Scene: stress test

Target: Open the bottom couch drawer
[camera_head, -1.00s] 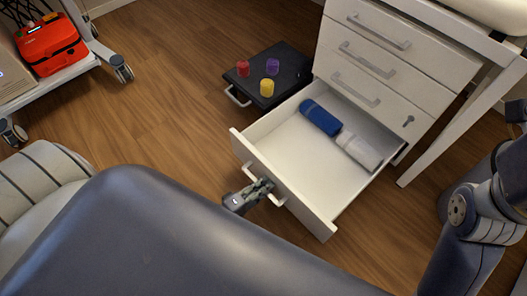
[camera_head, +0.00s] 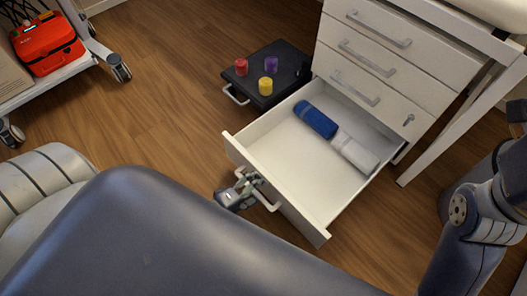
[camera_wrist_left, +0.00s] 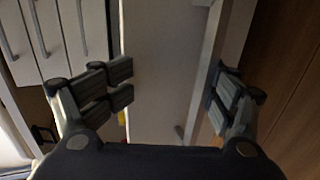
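The bottom drawer (camera_head: 300,190) of the white cabinet (camera_head: 385,65) is pulled far out, with its inside showing. Its front carries a light bar handle (camera_head: 268,198), partly hidden by my left gripper (camera_head: 245,185). My left gripper is at the handle's left end. In the left wrist view its fingers (camera_wrist_left: 172,88) are spread wide apart, with the pale drawer front (camera_wrist_left: 155,60) behind the gap. I cannot tell whether a finger touches the handle. My right arm shows at the right edge, but its gripper is out of view.
A blue roll (camera_head: 316,120) and a white roll (camera_head: 355,150) lie in the drawer. A dark case (camera_head: 285,85) with red, purple and yellow pieces is on the floor behind it. A cart with an orange case (camera_head: 47,48) stands upper left. Wood floor (camera_head: 165,100) is clear between.

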